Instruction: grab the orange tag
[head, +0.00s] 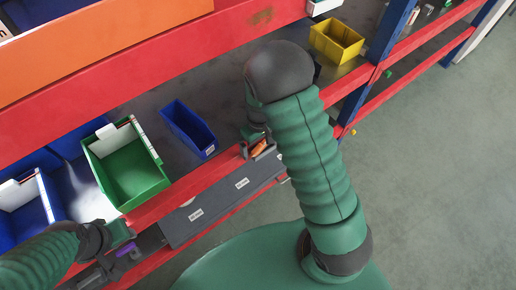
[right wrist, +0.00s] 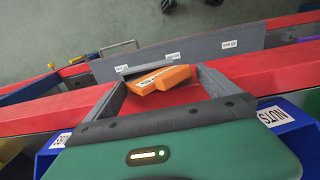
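The orange tag (right wrist: 158,78) is a small block with a pale label strip, at the red shelf rail in the right wrist view. My right gripper (right wrist: 162,82) has its two fingers spread, one on each side of the tag, with a narrow gap visible at the right finger. In the head view, the tag (head: 259,147) shows as a small orange patch at my right gripper (head: 262,150), partly hidden by it. My left gripper (head: 122,250) is at the lower left by a purple item (head: 125,249); its fingers are too unclear to read.
A green bin (head: 150,178), a blue bin (head: 188,128) and a yellow bin (head: 337,40) stand on the shelf behind the red rail (head: 205,178). A grey label strip (head: 215,211) runs along the rail front. Open floor (head: 440,150) lies to the right.

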